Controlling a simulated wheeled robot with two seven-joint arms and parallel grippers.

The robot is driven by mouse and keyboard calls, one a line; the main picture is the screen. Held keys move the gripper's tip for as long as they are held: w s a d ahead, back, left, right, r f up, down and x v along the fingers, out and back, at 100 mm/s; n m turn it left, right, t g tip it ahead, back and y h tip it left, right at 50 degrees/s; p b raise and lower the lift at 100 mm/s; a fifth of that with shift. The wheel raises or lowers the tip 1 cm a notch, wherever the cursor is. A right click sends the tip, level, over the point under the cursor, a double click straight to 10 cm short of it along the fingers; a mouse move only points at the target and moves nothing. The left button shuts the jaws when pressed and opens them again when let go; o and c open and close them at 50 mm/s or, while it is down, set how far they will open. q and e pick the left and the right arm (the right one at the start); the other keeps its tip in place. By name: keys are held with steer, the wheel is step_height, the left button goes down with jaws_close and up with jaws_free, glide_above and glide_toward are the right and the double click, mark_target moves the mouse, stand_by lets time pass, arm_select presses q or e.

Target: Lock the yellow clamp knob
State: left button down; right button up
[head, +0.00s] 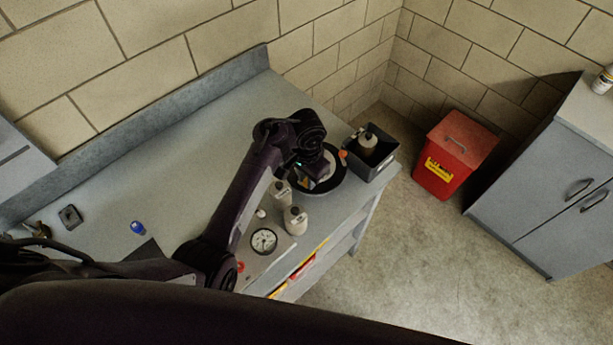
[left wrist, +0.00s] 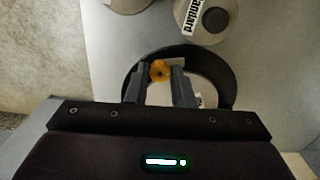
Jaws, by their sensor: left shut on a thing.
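The yellow clamp knob (left wrist: 159,70) shows in the left wrist view, between the two fingertips of my left gripper (left wrist: 160,76). The fingers are shut on it. Behind the knob is a round pale plate with a thick black ring (left wrist: 222,72). In the head view my left gripper (head: 318,172) reaches down over this black ring (head: 336,178) near the far right end of the bench, and its body hides the knob. My right gripper is not in view.
Two pale bottles (head: 295,221) (head: 281,192) and a round gauge (head: 264,241) stand near the ring. A dark bin (head: 379,166) with a bottle sits at the bench's right end. A red bin (head: 451,154) stands on the floor.

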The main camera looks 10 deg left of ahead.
arm_select(q)
steer(key=shift+m, duration=1)
steer(key=m, duration=0.9)
steer(key=shift+m, duration=1.8)
steer(key=c, duration=1.3)
jaws_free()
steer(key=shift+d, duration=0.1)
steer(key=shift+o, duration=0.2)
